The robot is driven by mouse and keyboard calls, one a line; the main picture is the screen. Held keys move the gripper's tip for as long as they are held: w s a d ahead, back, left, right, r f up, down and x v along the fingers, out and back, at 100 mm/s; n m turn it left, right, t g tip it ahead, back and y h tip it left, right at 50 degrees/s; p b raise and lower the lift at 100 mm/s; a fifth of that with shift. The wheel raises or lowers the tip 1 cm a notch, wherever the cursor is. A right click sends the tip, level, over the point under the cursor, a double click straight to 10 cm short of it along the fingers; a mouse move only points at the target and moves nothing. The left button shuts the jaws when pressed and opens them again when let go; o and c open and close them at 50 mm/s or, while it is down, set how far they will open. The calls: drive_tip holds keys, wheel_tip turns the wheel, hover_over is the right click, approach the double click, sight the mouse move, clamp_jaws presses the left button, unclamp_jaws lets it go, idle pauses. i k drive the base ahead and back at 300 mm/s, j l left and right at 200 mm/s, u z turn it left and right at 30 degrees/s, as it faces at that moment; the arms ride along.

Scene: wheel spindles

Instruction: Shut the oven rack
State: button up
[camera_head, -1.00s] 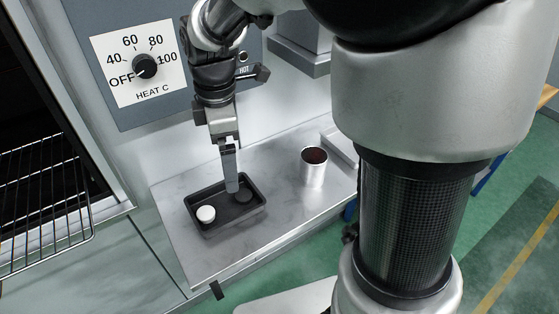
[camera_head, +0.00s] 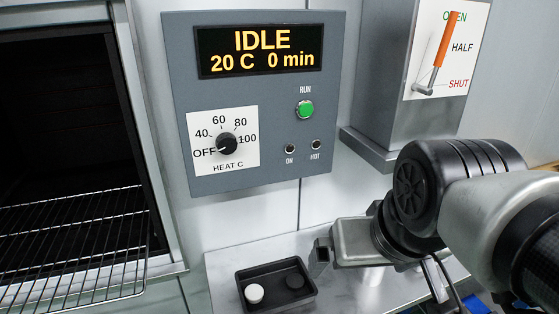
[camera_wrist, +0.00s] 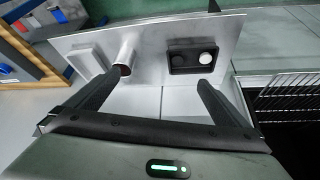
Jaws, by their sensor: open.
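The oven rack (camera_head: 85,245) is a wire grid at the left of the head view. It sticks out of the dark open oven (camera_head: 60,110), past the front frame. In the wrist view the rack (camera_wrist: 285,95) shows at the right edge, beside the dark oven opening. My gripper (camera_wrist: 164,78) is open and empty, its two fingers spread wide above the metal shelf. In the head view, my gripper (camera_head: 322,256) is right of the rack and apart from it, near the black tray.
A black tray (camera_head: 243,292) holding a white and a black round piece sits on the metal shelf (camera_head: 225,262). A metal cup (camera_wrist: 124,52) stands beside it. Above are a control panel (camera_head: 185,60) reading IDLE and an orange lever (camera_head: 443,40) near OPEN.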

sight(119, 299)
drive_tip(key=u, duration=2.35)
